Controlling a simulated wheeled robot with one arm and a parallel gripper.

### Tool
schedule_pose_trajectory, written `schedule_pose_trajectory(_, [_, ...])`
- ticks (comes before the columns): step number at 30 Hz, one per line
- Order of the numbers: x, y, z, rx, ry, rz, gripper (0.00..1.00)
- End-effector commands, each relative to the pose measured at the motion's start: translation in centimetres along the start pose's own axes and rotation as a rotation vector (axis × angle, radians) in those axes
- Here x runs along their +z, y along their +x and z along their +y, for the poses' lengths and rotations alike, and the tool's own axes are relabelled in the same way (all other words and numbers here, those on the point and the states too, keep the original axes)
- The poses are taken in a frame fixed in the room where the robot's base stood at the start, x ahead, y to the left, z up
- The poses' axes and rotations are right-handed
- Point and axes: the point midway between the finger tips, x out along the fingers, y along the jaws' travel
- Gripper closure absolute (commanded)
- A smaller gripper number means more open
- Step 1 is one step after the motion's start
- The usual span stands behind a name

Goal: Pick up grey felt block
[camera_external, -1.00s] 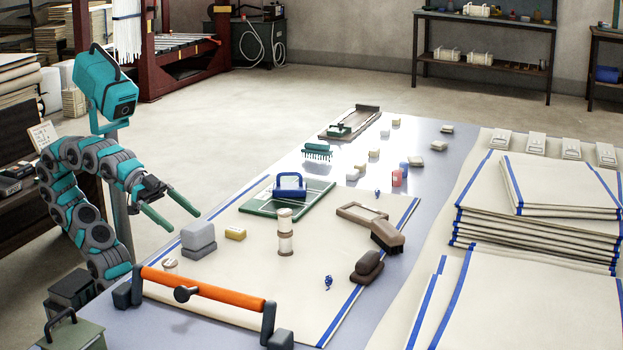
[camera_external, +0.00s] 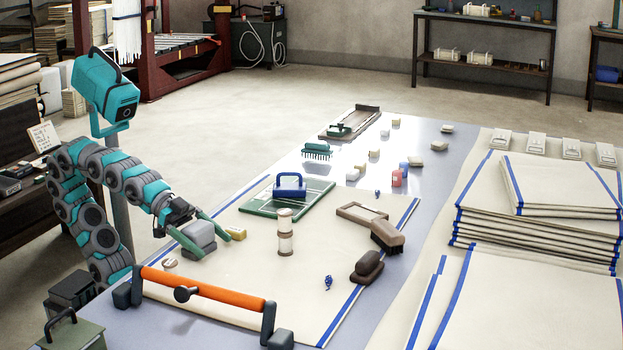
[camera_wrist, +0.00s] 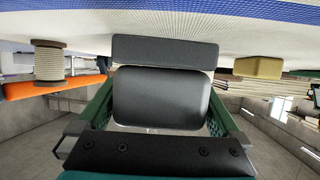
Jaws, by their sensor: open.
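The grey felt block (camera_external: 201,232) sits on the cream cloth near the table's left edge, with a lighter grey upper part over its base. My gripper (camera_external: 214,248) is open and low at the block, its green fingers on either side of it. In the wrist view the block (camera_wrist: 162,97) fills the middle between the two green fingers (camera_wrist: 160,115), its wider base (camera_wrist: 165,50) beyond them. I cannot tell whether either finger touches it.
A yellow block (camera_external: 236,233) lies close to the right of the gripper. An orange-handled bar (camera_external: 205,287) stands in front. A spool (camera_external: 285,232) stands farther right, and a green-framed board (camera_external: 262,211) lies behind.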

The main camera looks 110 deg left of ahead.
Motion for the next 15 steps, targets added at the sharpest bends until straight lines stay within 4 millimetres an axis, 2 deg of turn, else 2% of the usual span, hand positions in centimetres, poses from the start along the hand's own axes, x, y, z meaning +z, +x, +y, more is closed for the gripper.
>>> schedule_pose_trajectory(4, [-0.02, -0.05, 0.00, 0.000, 0.000, 0.000, 0.02])
schedule_pose_trajectory(15, [0.01, -0.06, 0.00, 0.000, 0.000, -0.001, 0.44])
